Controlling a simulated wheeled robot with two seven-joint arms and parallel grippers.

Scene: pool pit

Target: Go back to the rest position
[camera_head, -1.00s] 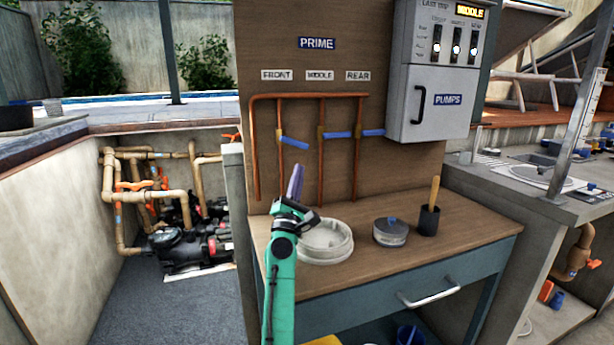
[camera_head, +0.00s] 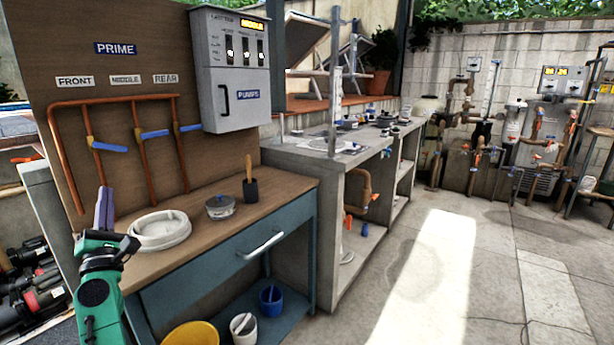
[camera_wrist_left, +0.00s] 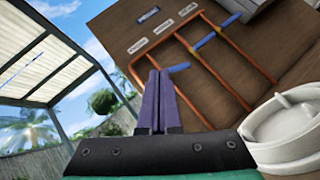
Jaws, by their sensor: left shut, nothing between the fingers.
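My left gripper (camera_head: 105,209) is at the lower left of the head view, at the left end of the wooden workbench (camera_head: 215,208). Its purple fingers point up and are shut with nothing between them. They also show in the left wrist view (camera_wrist_left: 159,100), pressed together in front of the copper pipes. My right gripper is not in view.
Copper pipes with blue valve handles (camera_head: 155,134) and a grey pump box (camera_head: 232,80) are on the board behind. The paved floor (camera_head: 430,270) at right is open.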

